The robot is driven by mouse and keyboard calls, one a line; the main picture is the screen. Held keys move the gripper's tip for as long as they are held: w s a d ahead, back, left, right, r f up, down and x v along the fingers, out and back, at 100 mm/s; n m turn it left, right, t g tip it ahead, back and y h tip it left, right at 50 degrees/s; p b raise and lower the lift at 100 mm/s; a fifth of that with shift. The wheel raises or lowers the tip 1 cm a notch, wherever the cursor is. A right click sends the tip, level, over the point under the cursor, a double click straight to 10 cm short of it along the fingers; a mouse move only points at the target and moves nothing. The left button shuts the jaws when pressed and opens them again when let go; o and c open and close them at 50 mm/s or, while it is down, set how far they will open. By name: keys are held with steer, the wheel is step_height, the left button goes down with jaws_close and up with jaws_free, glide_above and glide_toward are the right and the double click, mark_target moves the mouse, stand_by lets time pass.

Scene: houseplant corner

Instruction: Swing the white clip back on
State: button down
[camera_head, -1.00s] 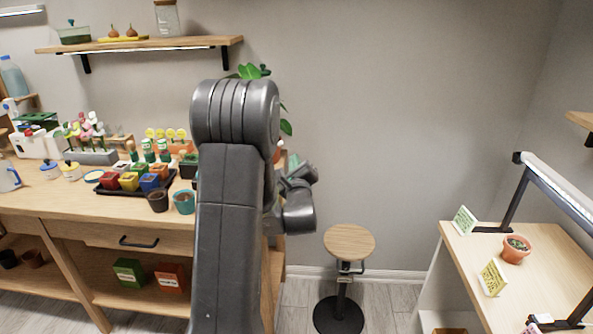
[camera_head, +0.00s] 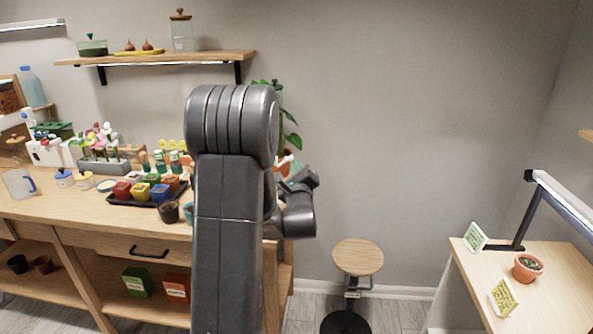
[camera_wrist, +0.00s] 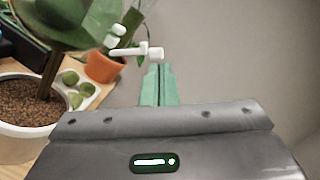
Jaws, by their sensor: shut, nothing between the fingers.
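In the wrist view, a white clip (camera_wrist: 130,51) with a short bar and a rounded block at its right end shows just beyond my fingertips. It lies in front of a green stem (camera_wrist: 131,28) above a terracotta pot (camera_wrist: 104,69). My gripper (camera_wrist: 158,72) has green fingers pressed together, with nothing between them. The tips are just below the clip's right end; I cannot tell whether they touch it. In the head view my arm hides most of this spot, and the clip cannot be made out.
In the wrist view, a white pot of soil (camera_wrist: 30,125) with a thick trunk is at left, near several green round things (camera_wrist: 73,90). In the head view, a wooden stool (camera_head: 357,257) stands right of the workbench (camera_head: 90,207); a wall shelf (camera_head: 155,58) hangs above.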

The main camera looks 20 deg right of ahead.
steer(key=shift+r+n+b, duration=0.3)
steer(key=shift+n+b, duration=0.3)
steer(key=shift+n, duration=0.1)
steer(key=r+n, duration=0.1)
steer(key=n, duration=0.1)
steer(key=a+r+n+y+b, duration=0.1)
steer(key=n, duration=0.2)
steer(key=w+n+g+b, duration=0.1)
steer(key=n, duration=0.1)
steer(key=shift+a+r+y, duration=0.35)
steer(key=shift+r+y, duration=0.05)
